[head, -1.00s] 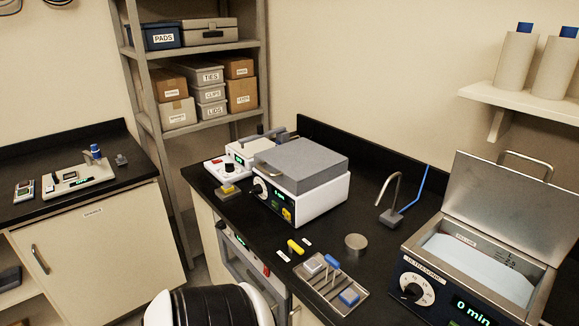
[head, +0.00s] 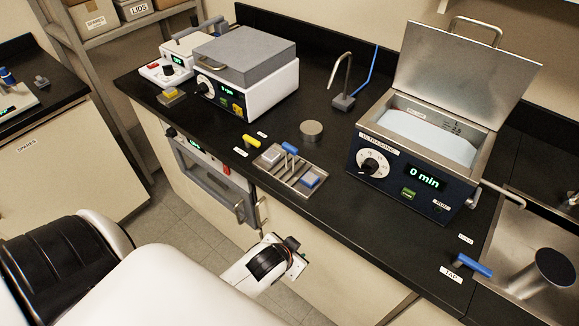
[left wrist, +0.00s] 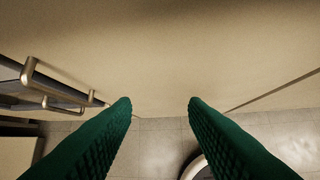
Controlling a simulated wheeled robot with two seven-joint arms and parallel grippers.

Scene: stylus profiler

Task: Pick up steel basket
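A low steel tray-like holder (head: 272,179) lies on the black bench at centre in the head view. It has a blue handle (head: 289,148) and blue and pale pieces in it; I take it as the steel basket but cannot be sure. My left wrist is in front of the bench, below and near the holder; its fingers are not clear there. In the left wrist view my left gripper (left wrist: 160,102) has its two green fingers wide apart with nothing between them. The holder is not in that view. My right gripper is not in view.
An ultrasonic bath (head: 404,190) with raised lid stands right of the holder. A white boxed instrument (head: 270,91) stands behind left. A round grey disc (head: 311,131) and a yellow piece (head: 251,141) lie nearby. A sink (head: 520,250) is at right. Drawer handles (left wrist: 40,78) project below the bench.

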